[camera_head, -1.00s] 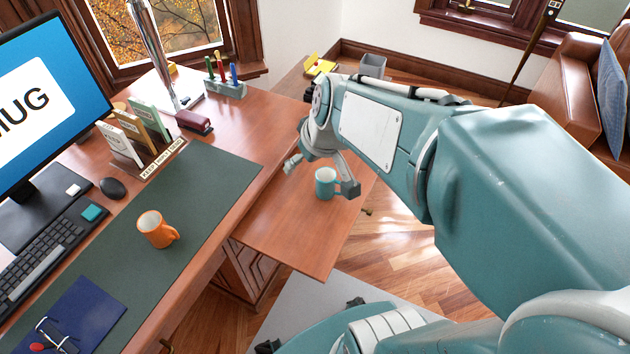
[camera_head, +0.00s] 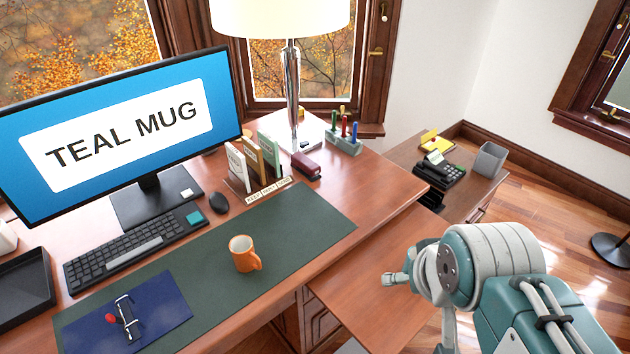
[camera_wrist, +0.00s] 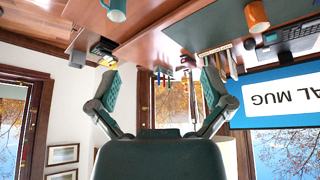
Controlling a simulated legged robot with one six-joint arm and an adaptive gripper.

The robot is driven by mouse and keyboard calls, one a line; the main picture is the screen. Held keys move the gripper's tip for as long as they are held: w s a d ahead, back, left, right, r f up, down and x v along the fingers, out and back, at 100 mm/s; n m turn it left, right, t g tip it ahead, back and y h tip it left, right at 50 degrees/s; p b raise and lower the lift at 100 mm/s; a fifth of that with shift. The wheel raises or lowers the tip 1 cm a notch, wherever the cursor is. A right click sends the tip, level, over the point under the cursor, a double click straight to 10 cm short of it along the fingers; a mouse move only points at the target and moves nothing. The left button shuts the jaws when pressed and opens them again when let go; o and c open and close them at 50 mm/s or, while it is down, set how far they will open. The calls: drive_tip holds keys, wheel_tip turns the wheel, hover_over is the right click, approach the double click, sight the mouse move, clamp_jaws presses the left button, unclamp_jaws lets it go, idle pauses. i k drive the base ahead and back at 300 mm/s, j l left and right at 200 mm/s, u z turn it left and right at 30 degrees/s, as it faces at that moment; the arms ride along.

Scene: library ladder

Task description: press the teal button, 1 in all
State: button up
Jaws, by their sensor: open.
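The teal button (camera_head: 195,218) is a small square pad at the right end of the black keyboard (camera_head: 135,241), on the desk below the monitor. Nothing covers it in the head view. My gripper (camera_head: 414,314) is at the lower right of the head view, over the lower side surface, well to the right of the button and apart from it. In the wrist view, which is upside down, my gripper (camera_wrist: 160,78) has its two fingers spread wide with nothing between them. The button is too small there to tell clearly.
An orange mug (camera_head: 243,253) stands on the green mat (camera_head: 310,215), between my gripper and the keyboard. A black mouse (camera_head: 219,203) lies beside the button. The monitor (camera_head: 120,130) reads "TEAL MUG". A teal mug (camera_wrist: 117,10) shows in the wrist view.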

sight(195, 218)
drive_tip(key=u, duration=1.6)
